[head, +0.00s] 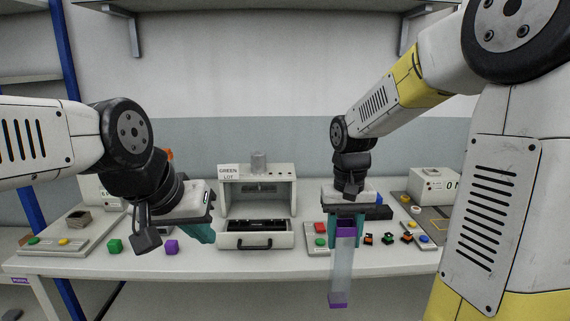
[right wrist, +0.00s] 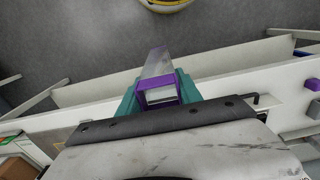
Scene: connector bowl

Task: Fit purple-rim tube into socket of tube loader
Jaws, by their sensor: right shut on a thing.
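The purple-rim tube (head: 342,268) is a long clear square tube with a purple rim at each end. My right gripper (head: 345,232) is shut on its upper end, and the tube hangs roughly upright in front of the table's front edge. In the right wrist view the near purple rim (right wrist: 158,100) sits between the teal fingers, and the clear body points away. My left gripper (head: 204,233) points down over the table's left part; its fingers overlap, so its opening is unclear. I cannot tell for sure which device is the tube loader, and I see no socket clearly.
A white machine (head: 284,190) with a "GREEN LOT" sign and a black-handled drawer (head: 254,241) stands mid-table.

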